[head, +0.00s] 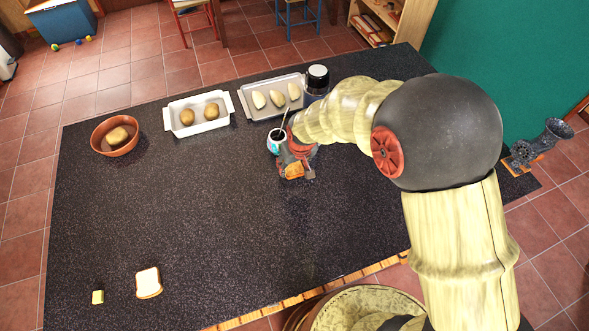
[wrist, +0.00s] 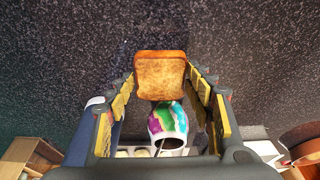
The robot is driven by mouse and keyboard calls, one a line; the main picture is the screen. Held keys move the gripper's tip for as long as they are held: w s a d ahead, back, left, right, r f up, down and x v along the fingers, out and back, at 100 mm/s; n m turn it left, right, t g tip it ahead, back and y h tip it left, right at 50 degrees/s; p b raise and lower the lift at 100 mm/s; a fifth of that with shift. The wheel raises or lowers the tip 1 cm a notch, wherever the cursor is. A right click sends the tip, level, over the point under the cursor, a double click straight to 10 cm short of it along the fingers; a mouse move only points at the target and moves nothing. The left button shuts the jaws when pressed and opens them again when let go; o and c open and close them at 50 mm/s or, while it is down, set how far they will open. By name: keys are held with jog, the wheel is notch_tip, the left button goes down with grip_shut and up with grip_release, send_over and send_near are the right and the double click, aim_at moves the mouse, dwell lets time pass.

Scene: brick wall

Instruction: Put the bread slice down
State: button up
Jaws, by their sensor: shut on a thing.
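My gripper (head: 297,168) is over the dark speckled table (head: 190,240), right of the middle, close to a small white patterned mug (head: 276,146). In the wrist view my gripper (wrist: 160,80) is shut on a toasted brown bread slice (wrist: 160,68), held between the yellow-padded fingertips. The held slice (head: 293,171) shows as a small orange-brown piece in the head view. I cannot tell whether it touches the table. The mug also shows in the wrist view (wrist: 168,122), in bright colours. Another, paler bread slice (head: 148,281) lies at the table's front left.
Along the back stand a brown bowl (head: 106,148), a white dish with two potatoes (head: 184,129), a grey tray (head: 258,111) with pale wedges, and a dark jar (head: 317,80). The table's middle is clear.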

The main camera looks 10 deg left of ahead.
jog(key=shift+d+f, duration=0.1)
jog(key=shift+f, duration=1.15)
jog(key=shift+s, duration=0.1)
jog(key=shift+f, duration=0.15)
jog(key=o, duration=0.9)
jog(key=p+v, duration=0.1)
jog(key=v, duration=1.1)
jog(key=shift+r, duration=0.2)
